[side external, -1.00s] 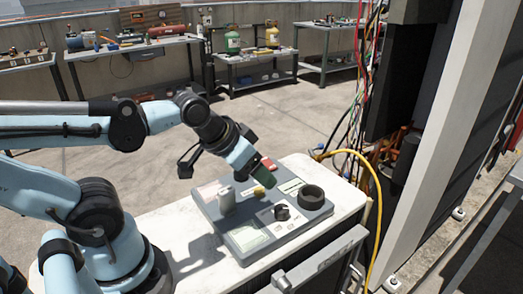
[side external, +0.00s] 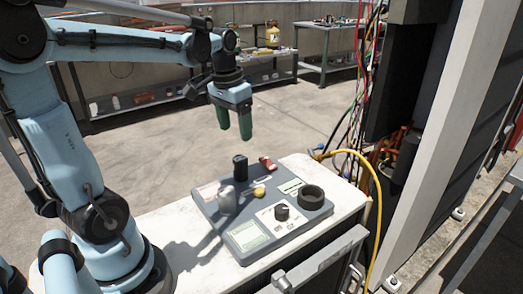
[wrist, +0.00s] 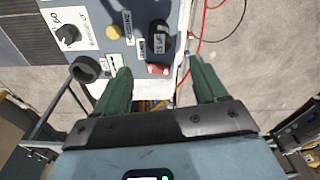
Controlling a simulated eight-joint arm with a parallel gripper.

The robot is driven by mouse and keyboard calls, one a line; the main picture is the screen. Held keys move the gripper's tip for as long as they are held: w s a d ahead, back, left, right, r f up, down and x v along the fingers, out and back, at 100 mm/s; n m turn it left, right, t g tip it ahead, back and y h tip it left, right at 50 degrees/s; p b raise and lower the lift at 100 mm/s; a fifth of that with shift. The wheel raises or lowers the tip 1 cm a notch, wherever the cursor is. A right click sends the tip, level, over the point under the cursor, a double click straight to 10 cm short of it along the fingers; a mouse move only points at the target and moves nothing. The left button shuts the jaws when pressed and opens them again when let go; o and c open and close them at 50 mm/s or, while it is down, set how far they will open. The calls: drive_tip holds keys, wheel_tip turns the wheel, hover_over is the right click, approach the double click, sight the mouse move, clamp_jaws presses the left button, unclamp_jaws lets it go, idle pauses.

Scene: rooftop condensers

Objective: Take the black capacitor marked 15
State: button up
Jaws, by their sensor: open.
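The black capacitor (side external: 240,167) stands upright at the back of the grey tester panel (side external: 250,262). In the wrist view the black capacitor (wrist: 158,38) shows from above with a pale marking that I cannot read surely. My gripper (side external: 234,133) points down above the black capacitor, with clear air between them. Its two green fingers are apart and empty. In the wrist view my gripper (wrist: 160,82) shows its fingers spread wide, with the black capacitor beyond the tips. A silver-grey cylinder (side external: 227,200) stands at the panel's left.
A red part (side external: 267,163) sits close to the black capacitor. The panel also has a yellow button (side external: 259,191), a black knob (side external: 282,212) and a dark round cup (side external: 311,197). A yellow hose (side external: 376,200) and hanging wires are at the right.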

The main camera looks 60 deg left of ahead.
sight(240, 158)
drive_tip(key=shift+w+f, duration=0.2)
drive_tip(key=shift+f, duration=1.55)
drive_tip(key=shift+w+f, duration=0.15)
drive_tip(key=shift+f, duration=1.65)
drive_tip(key=shift+w+f, duration=0.2)
drive_tip(key=shift+f, duration=1.55)
drive_tip(key=c, duration=1.2)
drive_tip(key=shift+r, duration=0.15)
